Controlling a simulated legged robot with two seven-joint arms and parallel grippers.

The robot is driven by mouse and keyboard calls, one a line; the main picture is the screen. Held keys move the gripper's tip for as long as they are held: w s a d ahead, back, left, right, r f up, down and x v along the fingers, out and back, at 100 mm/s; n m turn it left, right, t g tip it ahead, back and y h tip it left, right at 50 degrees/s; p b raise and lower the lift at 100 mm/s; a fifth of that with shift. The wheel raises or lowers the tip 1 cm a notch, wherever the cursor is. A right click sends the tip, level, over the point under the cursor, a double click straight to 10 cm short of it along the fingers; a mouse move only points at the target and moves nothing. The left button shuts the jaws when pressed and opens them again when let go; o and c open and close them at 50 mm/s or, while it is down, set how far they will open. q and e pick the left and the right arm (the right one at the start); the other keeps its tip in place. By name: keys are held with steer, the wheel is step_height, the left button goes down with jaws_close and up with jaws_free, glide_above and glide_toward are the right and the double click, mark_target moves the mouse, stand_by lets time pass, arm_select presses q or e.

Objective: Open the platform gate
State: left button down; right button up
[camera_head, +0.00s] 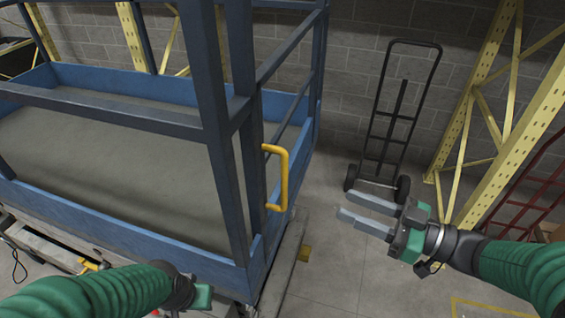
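The blue platform (110,218) with its railings fills the left and middle of the view. Its gate (252,140) is on the right-hand end and appears closed. A yellow handle (283,180) sticks out from the gate's near side. My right gripper (352,218) is right of the handle, apart from it, with its two grey fingers spread, empty and pointing left. My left arm (95,294) comes in from the bottom left, and its end shows below the platform's near edge. The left gripper's fingers cannot be made out.
A black hand truck (393,120) stands against the grey block wall. Yellow rack uprights (510,150) and a red hand truck (525,195) are at the right. The concrete floor between the platform and my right gripper is mostly clear.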

mark_target(284, 177)
steer(key=p+x, duration=0.2)
steer(key=x, duration=0.6)
steer(key=p+x, duration=0.2)
steer(key=x, duration=0.5)
steer(key=shift+w+a+f, duration=0.2)
steer(key=shift+w, duration=0.2)
steer(key=shift+w+a+f, duration=0.1)
steer(key=shift+w+a, duration=0.05)
steer(key=shift+a, duration=0.05)
steer(key=shift+w+d, duration=0.1)
steer(key=shift+c, duration=1)
steer(key=shift+d, duration=0.15)
steer(key=c, duration=0.5)
jaws_close()
